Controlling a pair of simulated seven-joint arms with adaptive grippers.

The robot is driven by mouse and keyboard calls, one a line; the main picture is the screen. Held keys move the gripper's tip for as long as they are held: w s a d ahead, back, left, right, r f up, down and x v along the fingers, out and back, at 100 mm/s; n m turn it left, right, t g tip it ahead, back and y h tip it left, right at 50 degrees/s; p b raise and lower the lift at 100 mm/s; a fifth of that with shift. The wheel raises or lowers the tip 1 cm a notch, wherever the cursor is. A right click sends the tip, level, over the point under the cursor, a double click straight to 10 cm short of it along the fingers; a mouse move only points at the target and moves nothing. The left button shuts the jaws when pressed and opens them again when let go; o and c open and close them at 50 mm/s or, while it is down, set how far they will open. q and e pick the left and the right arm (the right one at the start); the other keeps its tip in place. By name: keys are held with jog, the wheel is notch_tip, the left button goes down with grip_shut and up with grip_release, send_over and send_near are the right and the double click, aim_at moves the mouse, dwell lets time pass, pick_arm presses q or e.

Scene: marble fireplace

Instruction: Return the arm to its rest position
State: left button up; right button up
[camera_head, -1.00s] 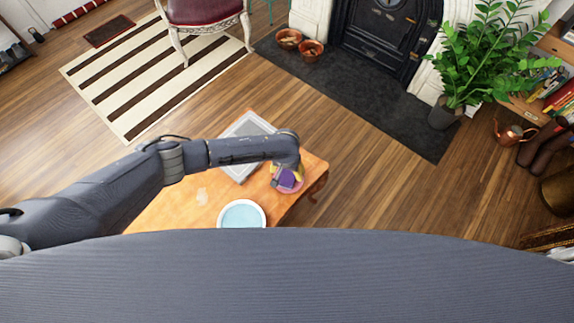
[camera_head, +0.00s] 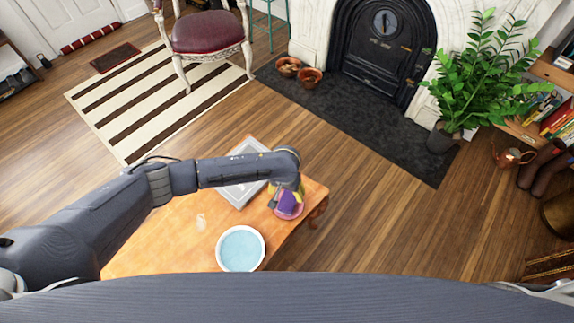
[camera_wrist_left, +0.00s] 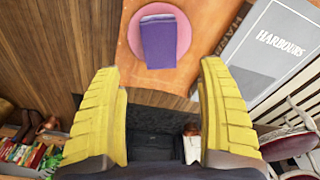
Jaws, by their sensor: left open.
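My left arm reaches in from the left over the wooden table (camera_head: 165,240). Its yellow-fingered left gripper (camera_head: 284,186) points down near the table's right end, above a pink round plate (camera_head: 290,213). A purple block-like thing (camera_head: 289,200) lies on the plate. In the left wrist view my left gripper (camera_wrist_left: 160,75) is open, with nothing between its fingers. There the purple thing (camera_wrist_left: 158,42) rests on the pink plate (camera_wrist_left: 183,33), beyond the fingertips and apart from them. My right gripper is not in view.
A white-rimmed bowl with a light blue inside (camera_head: 240,249) stands on the table's front. A grey book (camera_wrist_left: 282,52), titled HARBOURS, lies beside the plate, partly under my arm in the head view. A red chair (camera_head: 207,33) and a potted plant (camera_head: 480,80) stand farther off.

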aim_at(288, 201)
pick_arm(q)
jog(key=shift+f, duration=0.15)
jog(key=f, duration=0.4)
jog(key=w+f, duration=0.1)
jog(key=f, duration=0.7)
jog(key=shift+w+d, duration=0.2)
jog(key=shift+r, duration=0.25)
